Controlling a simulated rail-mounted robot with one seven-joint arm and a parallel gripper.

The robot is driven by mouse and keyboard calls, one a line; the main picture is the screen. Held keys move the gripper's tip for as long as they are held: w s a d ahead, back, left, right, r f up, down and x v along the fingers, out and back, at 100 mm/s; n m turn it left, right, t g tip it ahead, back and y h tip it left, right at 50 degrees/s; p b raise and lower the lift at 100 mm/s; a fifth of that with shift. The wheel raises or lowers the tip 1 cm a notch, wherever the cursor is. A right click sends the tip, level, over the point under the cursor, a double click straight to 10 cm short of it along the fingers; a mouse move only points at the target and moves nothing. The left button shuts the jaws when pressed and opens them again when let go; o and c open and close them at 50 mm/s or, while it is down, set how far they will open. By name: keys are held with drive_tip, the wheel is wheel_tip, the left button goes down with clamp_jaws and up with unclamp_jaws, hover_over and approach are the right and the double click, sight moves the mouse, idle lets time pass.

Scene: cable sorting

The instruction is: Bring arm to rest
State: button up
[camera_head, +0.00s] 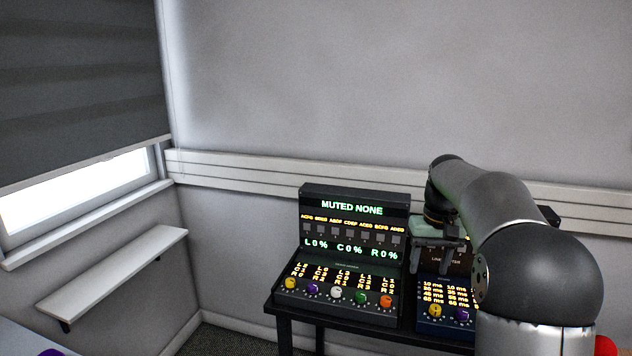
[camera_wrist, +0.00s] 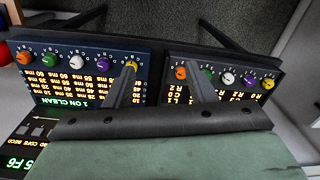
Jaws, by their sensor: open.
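My arm reaches in from the right in the head view. My gripper (camera_head: 437,258) hangs in front of the gap between two lit consoles. Its two fingers are apart with nothing visible between them. In the wrist view my gripper (camera_wrist: 158,88) also shows open and empty, its fingers lying across the near parts of both consoles. The left console (camera_head: 355,232) reads "MUTED NONE" and has a row of coloured knobs. The right console (camera_head: 430,326) is partly hidden by my arm.
Both consoles stand on a dark table (camera_head: 290,312). A white shelf (camera_head: 115,272) is on the left wall below a window. A wall rail (camera_head: 240,172) runs behind the consoles. A red round thing (camera_head: 606,346) shows at the lower right. The space left of the table is free.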

drive_tip(key=s+a+f, duration=0.3)
drive_tip(key=s, duration=0.7)
drive_tip(key=s+a+f, duration=0.4)
drive_tip(key=s, duration=0.7)
drive_tip(key=s+a+f+n, duration=0.1)
drive_tip(key=s+a+f, duration=0.3)
drive_tip(key=s, duration=0.7)
drive_tip(key=shift+s, duration=0.15)
